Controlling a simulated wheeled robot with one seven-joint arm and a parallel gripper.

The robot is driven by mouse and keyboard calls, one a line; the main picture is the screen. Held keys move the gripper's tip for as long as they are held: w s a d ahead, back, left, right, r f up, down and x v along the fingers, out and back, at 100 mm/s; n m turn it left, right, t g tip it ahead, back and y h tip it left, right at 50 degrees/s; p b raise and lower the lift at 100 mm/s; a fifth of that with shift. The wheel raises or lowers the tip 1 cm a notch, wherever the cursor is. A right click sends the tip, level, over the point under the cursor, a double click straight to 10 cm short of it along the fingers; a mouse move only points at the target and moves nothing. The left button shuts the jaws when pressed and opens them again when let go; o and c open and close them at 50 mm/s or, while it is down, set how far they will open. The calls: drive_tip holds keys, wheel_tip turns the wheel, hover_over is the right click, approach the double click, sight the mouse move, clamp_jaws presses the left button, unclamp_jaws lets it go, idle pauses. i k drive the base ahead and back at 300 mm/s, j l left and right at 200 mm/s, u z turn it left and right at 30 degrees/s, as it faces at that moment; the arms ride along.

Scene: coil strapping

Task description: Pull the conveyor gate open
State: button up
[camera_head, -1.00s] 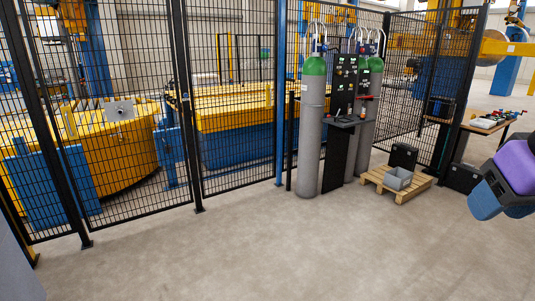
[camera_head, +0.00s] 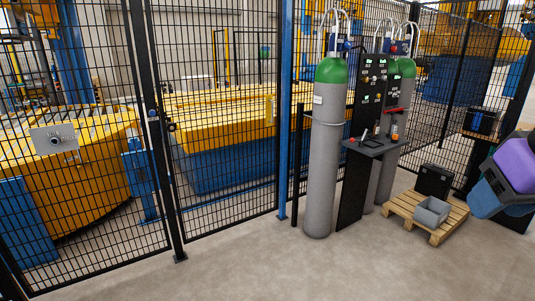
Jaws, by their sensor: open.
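The conveyor gate appears to be part of the black wire-mesh fence, and it stands closed. A mesh panel (camera_head: 225,120) runs from a dark post (camera_head: 145,110) to a blue post (camera_head: 284,110). A small dark latch or handle (camera_head: 172,127) sits beside the dark post. The left mesh panel carries a grey plate with a round knob (camera_head: 53,138). I cannot tell for certain which panel swings. My gripper is out of view; only a purple and blue part of my arm shows at the right edge, well away from the fence.
Tall grey gas cylinders with green tops (camera_head: 325,150) stand right of the panel, beside a black control stand (camera_head: 360,150). Yellow and blue machinery (camera_head: 225,125) lies behind the mesh. The floor in front is clear.

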sight(269, 113)
drive_tip(key=i, duration=1.95)
drive_tip(key=i+j, duration=0.1)
drive_tip(key=i, duration=1.85)
drive_tip(key=l+z, duration=0.05)
drive_tip(key=l, duration=0.05)
